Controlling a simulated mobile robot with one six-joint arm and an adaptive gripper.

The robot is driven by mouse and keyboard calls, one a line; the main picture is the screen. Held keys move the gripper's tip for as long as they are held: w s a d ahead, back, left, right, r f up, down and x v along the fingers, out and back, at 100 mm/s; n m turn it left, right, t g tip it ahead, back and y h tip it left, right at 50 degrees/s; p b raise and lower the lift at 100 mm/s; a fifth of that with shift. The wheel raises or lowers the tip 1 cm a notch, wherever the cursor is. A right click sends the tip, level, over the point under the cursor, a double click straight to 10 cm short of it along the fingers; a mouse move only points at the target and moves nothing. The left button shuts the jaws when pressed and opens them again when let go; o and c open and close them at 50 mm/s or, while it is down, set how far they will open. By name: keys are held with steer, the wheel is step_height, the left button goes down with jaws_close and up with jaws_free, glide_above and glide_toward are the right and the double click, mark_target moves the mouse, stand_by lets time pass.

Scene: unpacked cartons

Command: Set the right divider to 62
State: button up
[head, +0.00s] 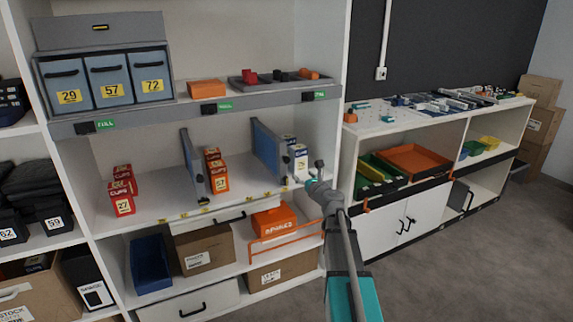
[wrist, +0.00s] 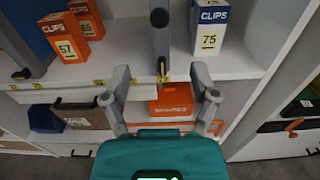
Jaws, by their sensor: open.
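The right divider (head: 268,148) is a blue panel with a dark frame, standing upright on the middle shelf between orange and white-blue clip boxes. In the wrist view its dark front post (wrist: 161,40) and round knob stand end-on in the upper middle. In the head view my gripper (head: 314,173) is right of the divider's front edge. I cannot tell whether it touches. The numbers on the shelf edge are unreadable.
The left divider (head: 192,168) stands left of the orange boxes marked 57 (head: 220,180). White-blue boxes marked 75 (wrist: 209,32) stand right of the right divider. Red boxes marked 27 (head: 122,200) are farther left. An orange box (head: 274,222) lies on the shelf below.

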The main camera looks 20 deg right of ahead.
mark_target(287, 161)
steer(key=w, duration=1.3)
steer(key=shift+w+a, duration=0.25)
steer(key=shift+w, duration=0.15)
jaws_close()
stand_by(0.3)
